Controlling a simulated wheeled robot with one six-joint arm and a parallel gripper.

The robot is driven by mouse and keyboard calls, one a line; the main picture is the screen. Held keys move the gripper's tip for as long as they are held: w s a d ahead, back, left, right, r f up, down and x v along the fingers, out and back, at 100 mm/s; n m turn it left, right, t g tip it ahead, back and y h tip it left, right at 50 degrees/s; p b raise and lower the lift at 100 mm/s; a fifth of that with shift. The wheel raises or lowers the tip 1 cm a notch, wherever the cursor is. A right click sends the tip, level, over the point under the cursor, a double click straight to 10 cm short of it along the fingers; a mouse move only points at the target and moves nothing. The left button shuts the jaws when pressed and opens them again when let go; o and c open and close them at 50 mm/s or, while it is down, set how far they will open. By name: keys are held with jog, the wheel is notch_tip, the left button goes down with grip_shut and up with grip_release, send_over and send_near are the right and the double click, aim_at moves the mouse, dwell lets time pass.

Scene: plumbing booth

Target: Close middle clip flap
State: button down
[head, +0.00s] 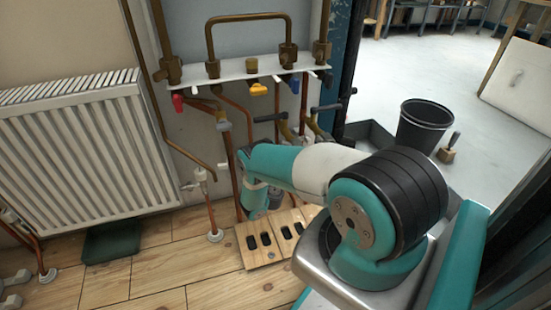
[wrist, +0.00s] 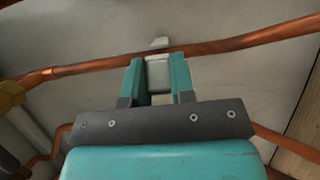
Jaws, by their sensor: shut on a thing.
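In the wrist view a white clip (wrist: 158,72) sits between the two teal fingers of my gripper (wrist: 159,82). The fingers are shut on its sides. A copper pipe (wrist: 230,44) runs across the picture just beyond the fingertips, and a small white tab (wrist: 160,43) shows on the pipe's far side. I cannot tell if the tab belongs to the same part, or how the flap is set. In the head view my arm reaches down to the pipes by the wall, and the fingertips and held clip cannot be made out.
A radiator (head: 85,145) hangs at the left. Valves and a white manifold shelf (head: 235,72) are above my arm. A slotted wooden block (head: 262,242) lies on the floor below. A black bucket (head: 424,125) stands at the right.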

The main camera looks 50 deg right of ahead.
jog(key=n+t+y, duration=0.1)
jog(key=t+y, duration=0.1)
jog(key=d+n+t, duration=0.1)
jog(key=shift+s+f+n+y, duration=0.1)
jog(key=shift+s+n+y, duration=0.2)
jog(key=shift+y, duration=0.1)
jog(key=shift+w+d+n+t+y+b, duration=0.1)
jog(key=shift+n+t+y+b, duration=0.65)
jog(key=shift+b, duration=0.2)
jog(key=shift+n+y+b, duration=0.25)
jog(key=shift+y+b, duration=0.05)
jog(key=shift+y, duration=0.15)
jog(key=c, duration=1)
grip_release()
jog(key=shift+o, duration=0.2)
jog(key=shift+r+t, duration=0.2)
jog(key=shift+t, duration=0.05)
jog(key=p+v, duration=1.7)
jog(key=p, duration=0.1)
